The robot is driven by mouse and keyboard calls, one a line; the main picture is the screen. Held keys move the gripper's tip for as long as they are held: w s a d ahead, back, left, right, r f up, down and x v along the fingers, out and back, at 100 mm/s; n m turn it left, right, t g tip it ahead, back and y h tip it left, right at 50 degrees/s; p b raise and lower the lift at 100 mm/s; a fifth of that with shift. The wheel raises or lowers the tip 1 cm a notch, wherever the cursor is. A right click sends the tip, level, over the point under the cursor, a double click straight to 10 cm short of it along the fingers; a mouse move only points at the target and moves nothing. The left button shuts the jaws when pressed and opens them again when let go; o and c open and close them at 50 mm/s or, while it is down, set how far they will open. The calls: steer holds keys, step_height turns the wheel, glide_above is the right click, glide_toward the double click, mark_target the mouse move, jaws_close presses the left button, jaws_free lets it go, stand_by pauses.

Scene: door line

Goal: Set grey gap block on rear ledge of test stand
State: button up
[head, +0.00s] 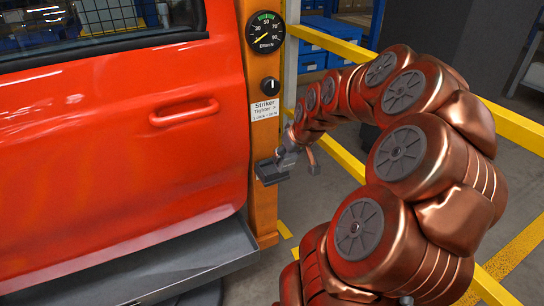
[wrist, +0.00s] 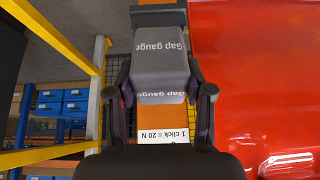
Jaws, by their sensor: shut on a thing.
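The grey gap block (wrist: 160,62), marked "Gap gauge", sits between the two fingers of my gripper (wrist: 164,92) in the wrist view. My gripper is shut on it. In the head view my gripper (head: 290,160) is beside the orange post of the test stand (head: 263,205), at a small dark ledge (head: 270,174) on that post. The block is hard to tell from the ledge and my gripper there, so I cannot tell whether they touch. The orange post also shows behind the block in the wrist view (wrist: 113,120).
The red door (head: 120,140) stands left of the post, above a grey tray (head: 170,265). Yellow rails (head: 345,160) run behind my arm. Blue bins (head: 312,42) stand farther back.

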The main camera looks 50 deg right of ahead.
steer(key=shift+w+d+f+b, duration=0.2)
steer(key=shift+w+d+f, duration=0.2)
steer(key=shift+w+f, duration=0.7)
steer(key=shift+w+d+f+b, duration=0.25)
steer(key=shift+w+d+f, duration=0.2)
steer(key=shift+w+f, duration=0.6)
steer(key=shift+w+d+f+b, duration=0.2)
steer(key=shift+w+d+f, duration=0.2)
steer(key=shift+w+f, duration=0.7)
steer(key=shift+w+d+r+g, duration=0.15)
steer(key=shift+w+r+g, duration=0.25)
steer(key=shift+w, duration=0.2)
steer(key=shift+w+d+g+y, duration=0.2)
steer(key=shift+w+g+y, duration=0.35)
steer(key=shift+g, duration=0.65)
steer(key=shift+w+r, duration=0.1)
steer(key=shift+f+b, duration=0.4)
steer(key=shift+f, duration=0.4)
